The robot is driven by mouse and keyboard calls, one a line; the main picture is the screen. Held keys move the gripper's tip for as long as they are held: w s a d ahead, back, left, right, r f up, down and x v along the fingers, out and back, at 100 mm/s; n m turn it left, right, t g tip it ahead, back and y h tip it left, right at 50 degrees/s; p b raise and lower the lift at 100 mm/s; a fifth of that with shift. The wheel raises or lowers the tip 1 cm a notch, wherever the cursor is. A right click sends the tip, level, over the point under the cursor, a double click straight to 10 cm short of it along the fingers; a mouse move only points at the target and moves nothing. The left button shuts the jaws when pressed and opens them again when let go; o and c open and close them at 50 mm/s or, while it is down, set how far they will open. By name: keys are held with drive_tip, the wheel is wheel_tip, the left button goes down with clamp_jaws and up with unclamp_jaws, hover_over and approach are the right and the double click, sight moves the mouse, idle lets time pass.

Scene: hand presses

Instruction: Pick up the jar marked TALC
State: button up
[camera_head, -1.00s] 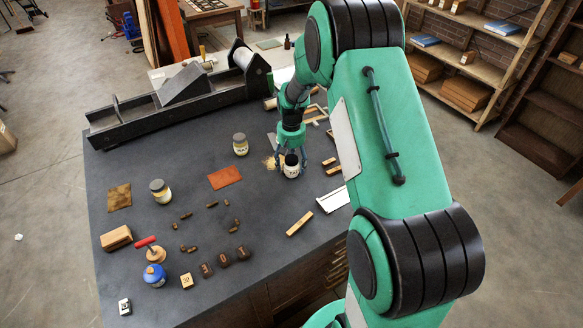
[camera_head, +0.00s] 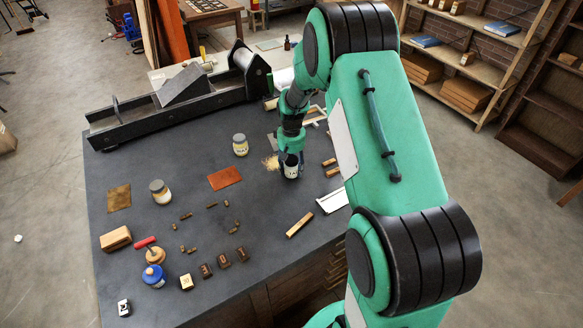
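My gripper (camera_head: 291,156) points down over a small white jar (camera_head: 291,171) with a dark top and dark marks on its label. Its fingers are closed in against the jar's two sides. The jar stands upright and appears to be on the dark bench top. Its label is too small to read surely. Two other jars with grey lids and pale labels stand to the left: one farther back (camera_head: 240,146), one nearer the left edge (camera_head: 161,192). Their labels cannot be read here.
A rust-coloured sheet (camera_head: 225,178) lies left. A long press bed (camera_head: 180,103) crosses the back. Small blocks and a blue pot (camera_head: 154,276) are at the front.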

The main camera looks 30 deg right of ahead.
sight(291, 159)
drive_tip(key=c, duration=0.4)
drive_tip(key=shift+r, duration=0.1)
drive_tip(key=shift+r, duration=0.8)
wheel_tip(291, 159, up, 2)
drive_tip(key=shift+s+r+p, duration=0.1)
drive_tip(key=shift+p, duration=0.25)
drive_tip(key=s+a, duration=0.1)
drive_tip(key=s, duration=0.4)
drive_tip(key=s+a, duration=0.2)
drive_tip(key=s, duration=0.3)
drive_tip(key=s+a+r+p, duration=0.1)
drive_tip(key=s+a, duration=0.1)
drive_tip(key=s, duration=0.3)
